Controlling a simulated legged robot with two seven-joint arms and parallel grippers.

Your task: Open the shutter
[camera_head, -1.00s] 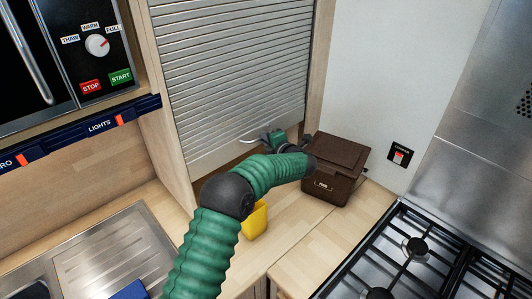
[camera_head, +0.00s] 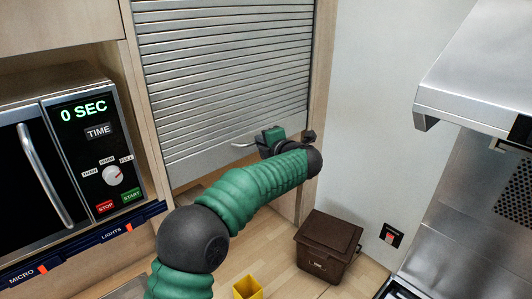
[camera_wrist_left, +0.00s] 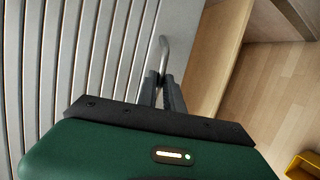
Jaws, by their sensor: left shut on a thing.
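The shutter (camera_head: 220,65) is a grey slatted roller door in a wooden cabinet, and it also shows in the left wrist view (camera_wrist_left: 95,45). It is partly raised, with an open gap between its lower edge and the worktop. Its metal bar handle (camera_head: 243,145) is near the bottom edge. My left gripper (camera_head: 260,146) is at the handle and shut on it. In the wrist view the two dark fingers (camera_wrist_left: 162,85) close around the handle's near end (camera_wrist_left: 164,50). My right gripper is not in view.
A brown lidded box (camera_head: 330,246) stands on the worktop to the right, below my left arm. A yellow container (camera_head: 247,288) sits at the front. A microwave (camera_head: 75,150) is at the left, and a range hood (camera_head: 475,80) juts out at the right.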

